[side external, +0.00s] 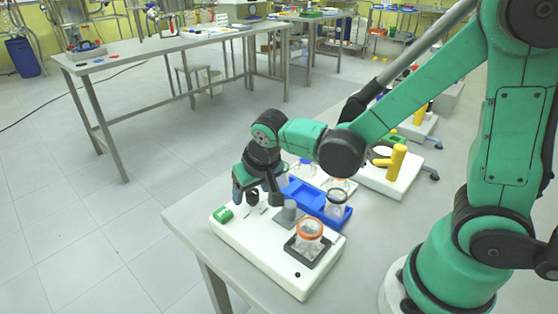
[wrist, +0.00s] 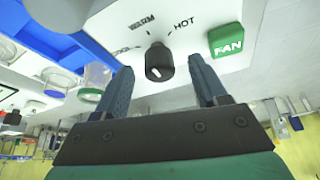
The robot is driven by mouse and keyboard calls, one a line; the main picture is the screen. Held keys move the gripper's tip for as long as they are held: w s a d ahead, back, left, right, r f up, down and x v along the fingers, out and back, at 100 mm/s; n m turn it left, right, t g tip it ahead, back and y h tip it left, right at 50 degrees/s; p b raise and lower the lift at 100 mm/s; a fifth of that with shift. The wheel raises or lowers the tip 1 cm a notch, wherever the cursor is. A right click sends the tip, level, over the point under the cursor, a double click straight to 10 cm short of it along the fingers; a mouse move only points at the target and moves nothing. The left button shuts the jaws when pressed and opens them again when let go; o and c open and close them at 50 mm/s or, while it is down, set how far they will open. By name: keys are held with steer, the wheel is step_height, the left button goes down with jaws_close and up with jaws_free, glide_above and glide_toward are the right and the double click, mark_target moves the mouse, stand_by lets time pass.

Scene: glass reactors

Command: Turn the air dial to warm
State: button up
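The air dial is a small black knob (wrist: 159,62) on the white panel. Labels WARM and HOT are printed beyond it, and a partly hidden label shows at left. My gripper (wrist: 160,82) is open, one blue-grey finger on each side of the knob in the picture, with clear gaps and no visible contact. In the side external view my gripper (side external: 257,192) points down over the white unit (side external: 275,258), close to the knob (side external: 252,197).
A green FAN button (wrist: 226,40) is right of the dial. A blue tray (side external: 303,197) with glass vessels lies beside the panel. A glass beaker with an orange rim (side external: 309,235) stands near the front.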

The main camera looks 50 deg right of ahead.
mark_target(260, 212)
steer(key=shift+v, duration=2.8)
steer(key=shift+s+d+r+n+t+y, duration=0.2)
steer(key=shift+s+d+r+n+t, duration=0.35)
steer(key=shift+s, duration=0.25)
steer(key=shift+s+d+r+n+t+y, duration=0.2)
steer(key=shift+s+d+r+n+t, duration=0.25)
steer(key=shift+s+d, duration=0.25)
steer(key=shift+s+d+r+n+t+y, duration=0.2)
steer(key=shift+s+d+r+n+t, duration=0.35)
steer(key=shift+s, duration=0.3)
